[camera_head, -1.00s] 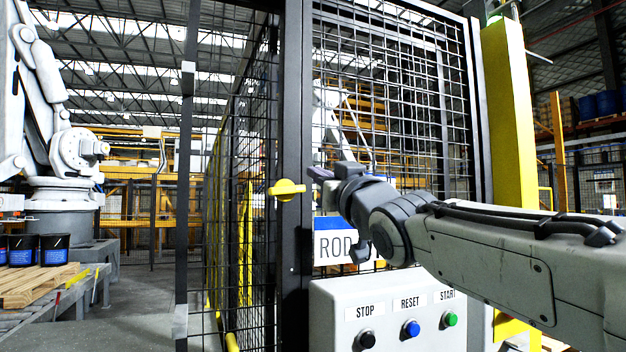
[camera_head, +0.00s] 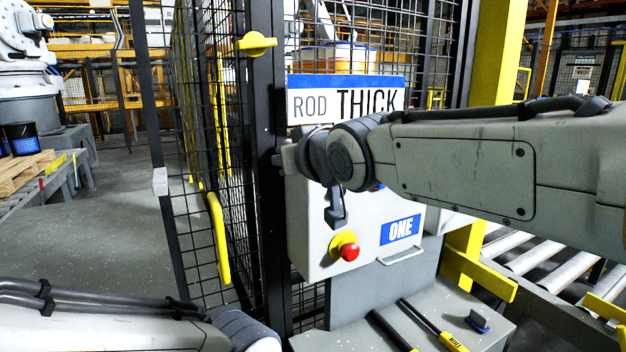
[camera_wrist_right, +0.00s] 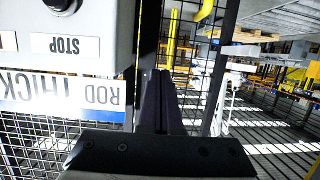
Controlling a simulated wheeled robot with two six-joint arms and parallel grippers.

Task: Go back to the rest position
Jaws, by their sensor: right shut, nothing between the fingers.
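My right gripper (camera_head: 281,158) is at the upper left corner of the grey control box (camera_head: 305,225), beside the dark fence post (camera_head: 268,200). In the right wrist view its dark fingers (camera_wrist_right: 160,78) are together with nothing between them. Whether it touches the box or post I cannot tell. My left arm enters at the lower left of the head view; its gripper is out of frame. My right forearm hides the box's upper buttons in the head view; the STOP label (camera_wrist_right: 65,45) shows upside down in the wrist view.
A yellow latch knob (camera_head: 257,44) sits on the fence post. A red button (camera_head: 349,252) and a handle (camera_head: 402,255) are on the box. A yellow-handled tool (camera_head: 452,341) lies on the grey bench (camera_head: 350,338) below. A roller conveyor (camera_head: 535,258) is at right. Floor (camera_head: 110,225) at left is clear.

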